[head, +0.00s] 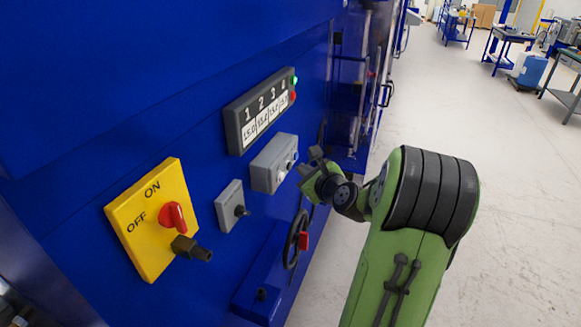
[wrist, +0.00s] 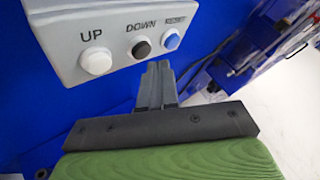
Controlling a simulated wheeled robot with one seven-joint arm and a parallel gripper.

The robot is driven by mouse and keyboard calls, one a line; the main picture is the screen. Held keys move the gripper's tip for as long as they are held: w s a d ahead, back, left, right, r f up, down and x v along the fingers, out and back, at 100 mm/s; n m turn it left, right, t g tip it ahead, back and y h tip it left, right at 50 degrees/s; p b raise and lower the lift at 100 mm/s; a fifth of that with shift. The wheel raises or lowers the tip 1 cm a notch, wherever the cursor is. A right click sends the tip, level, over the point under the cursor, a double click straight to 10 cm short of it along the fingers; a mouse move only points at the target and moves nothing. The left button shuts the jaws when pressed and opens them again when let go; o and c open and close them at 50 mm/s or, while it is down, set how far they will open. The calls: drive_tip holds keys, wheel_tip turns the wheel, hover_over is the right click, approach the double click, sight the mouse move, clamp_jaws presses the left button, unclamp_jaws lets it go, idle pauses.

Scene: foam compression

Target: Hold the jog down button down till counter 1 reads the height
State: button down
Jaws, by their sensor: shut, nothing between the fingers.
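The jog button box (head: 273,163) is a grey box on the blue machine front. In the wrist view it carries a white UP button (wrist: 96,61), a black DOWN button (wrist: 141,48) and a blue button (wrist: 171,40) with a blurred label. My gripper (head: 313,160) is shut and empty, close in front of the box. In the wrist view its fingertips (wrist: 158,66) show just below and right of the DOWN button, and I see no contact. The counter panel (head: 261,109) has positions 1 to 4; counter 1 (head: 250,131) seems to read about 15.0, but the digits are small.
A yellow ON/OFF plate (head: 152,222) with a red switch (head: 174,215) is at the left. A small grey box (head: 231,205) with a black knob sits beside the button box. A handwheel (head: 295,238) is below my gripper. Open floor (head: 440,110) lies to the right.

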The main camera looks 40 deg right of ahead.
drive_tip(key=s, duration=0.1)
drive_tip(key=s+d, duration=0.1)
drive_tip(key=s, duration=0.1)
drive_tip(key=s+d, duration=0.1)
drive_tip(key=shift+s+d, duration=0.15)
drive_tip(key=shift+s, duration=0.1)
idle(0.6)
